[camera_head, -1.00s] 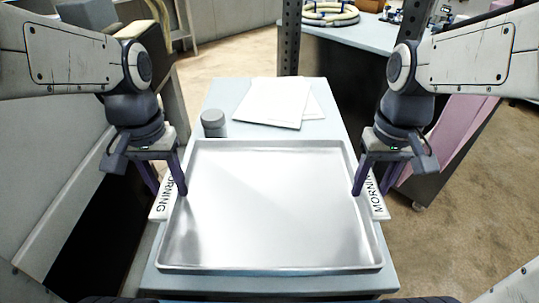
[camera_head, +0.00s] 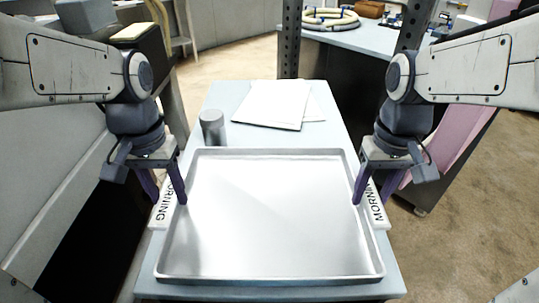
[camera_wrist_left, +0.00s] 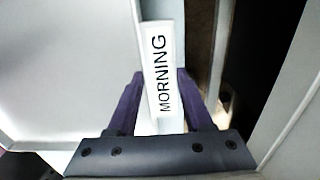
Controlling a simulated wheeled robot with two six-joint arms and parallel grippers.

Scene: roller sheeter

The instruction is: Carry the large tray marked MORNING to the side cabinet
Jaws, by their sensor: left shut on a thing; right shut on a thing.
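The large tray (camera_head: 272,215) is a shallow, shiny metal pan, level over the pale blue table. I cannot tell whether it touches the tabletop. White handles marked MORNING stick out at its left and right sides. My left gripper (camera_head: 169,201) is shut on the left handle, one finger on each side. The left wrist view shows this MORNING label (camera_wrist_left: 162,75) between the purple fingers. My right gripper (camera_head: 370,201) is shut on the right handle (camera_head: 378,212). The side cabinet cannot be singled out for sure.
A grey cylinder (camera_head: 212,127) stands on the table (camera_head: 228,95) just behind the tray. White paper sheets (camera_head: 272,104) lie farther back. A dark-sided counter (camera_head: 385,38) with coiled hose stands behind right. Brown floor (camera_head: 480,180) is open at the right.

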